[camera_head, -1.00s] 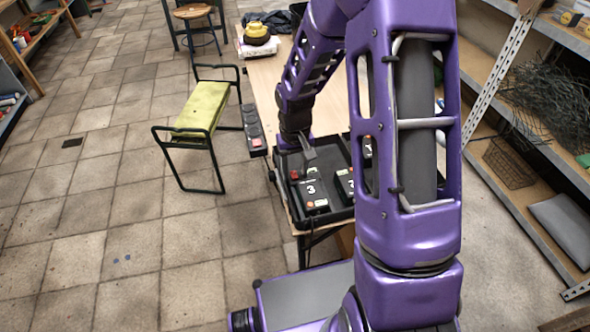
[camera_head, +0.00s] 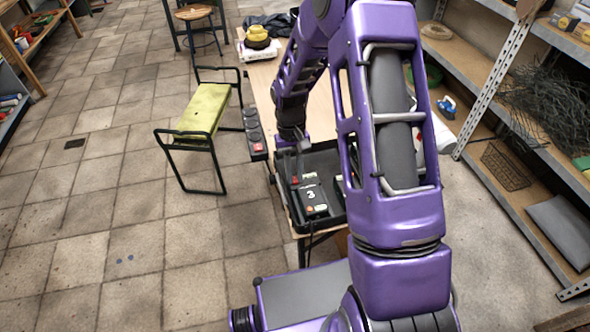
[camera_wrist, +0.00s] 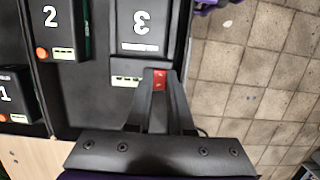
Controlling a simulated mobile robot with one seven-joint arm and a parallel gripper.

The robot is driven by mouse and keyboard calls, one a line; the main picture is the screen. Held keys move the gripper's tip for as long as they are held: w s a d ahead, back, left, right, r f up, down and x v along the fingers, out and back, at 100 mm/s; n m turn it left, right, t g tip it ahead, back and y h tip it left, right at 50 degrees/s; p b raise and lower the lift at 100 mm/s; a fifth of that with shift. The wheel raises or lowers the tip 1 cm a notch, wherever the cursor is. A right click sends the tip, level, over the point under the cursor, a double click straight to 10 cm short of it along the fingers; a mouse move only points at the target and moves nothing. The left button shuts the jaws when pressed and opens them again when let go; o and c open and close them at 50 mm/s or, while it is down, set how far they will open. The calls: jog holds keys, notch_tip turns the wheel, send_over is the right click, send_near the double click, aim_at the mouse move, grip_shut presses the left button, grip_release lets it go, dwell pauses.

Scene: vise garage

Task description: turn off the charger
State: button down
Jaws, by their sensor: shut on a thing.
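Charger 3 (camera_head: 314,195), a black box with a white 3, lies in a black tray (camera_head: 329,159) on the table. My gripper (camera_wrist: 160,76) is shut on this red switch. Whether the switch is on or off cannot be told. In the head view my gripper (camera_head: 298,168) points down at the charger's far left end. Charger 2 (camera_wrist: 54,24) and charger 1 (camera_wrist: 8,98) lie beside it, with orange buttons.
A black power strip (camera_head: 254,130) with a red switch lies along the table's left edge. A green bench (camera_head: 202,108) stands left of the table. A yellow object (camera_head: 257,36) sits at the table's far end. Shelves (camera_head: 525,165) line the right. The tiled floor at left is clear.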

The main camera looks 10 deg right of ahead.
jog(key=c, duration=0.8)
grip_release()
jog(key=p+v, duration=0.2)
jog(key=v, duration=1.5)
jog(key=shift+r, duration=0.2)
jog(key=shift+w, duration=0.15)
